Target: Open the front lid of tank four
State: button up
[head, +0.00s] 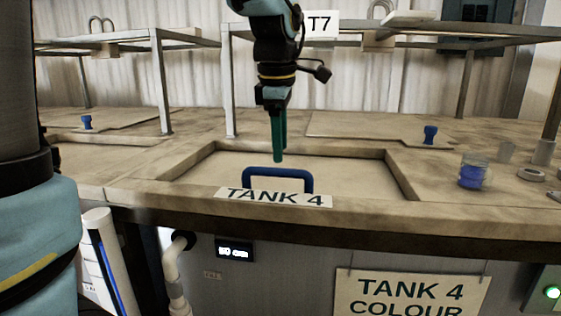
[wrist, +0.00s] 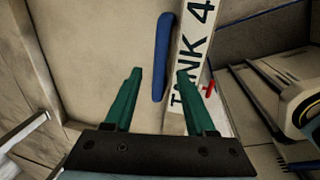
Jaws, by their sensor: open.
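The front lid (head: 330,172) of tank four lies flat and closed in its recess in the bench top. Its blue bar handle (head: 277,171) stands up at the front edge, behind the "TANK 4" label (head: 274,197). My gripper (head: 279,158) points down just above and behind the handle, its green fingers apart. In the wrist view the open fingers (wrist: 158,75) show with the blue handle (wrist: 162,57) ahead, between their tips in the picture and not held. Whether a fingertip touches the handle or lid, I cannot tell.
A glass jar with blue liquid (head: 473,172) and a tape ring (head: 531,175) stand on the bench at right. A blue knob (head: 430,134) sits on the rear lid. A metal rack (head: 228,85) with a "T7" sign (head: 319,24) rises behind. A white pipe (head: 172,270) runs below the bench edge.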

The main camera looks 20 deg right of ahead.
aim_at(281, 169)
jog(key=shift+w+d+f, duration=0.1)
jog(key=shift+w+f, duration=0.15)
jog(key=shift+f, duration=1)
jog(key=shift+w+d+f, duration=0.1)
jog(key=shift+w+f, duration=0.1)
jog(key=shift+f, duration=1.05)
grip_shut()
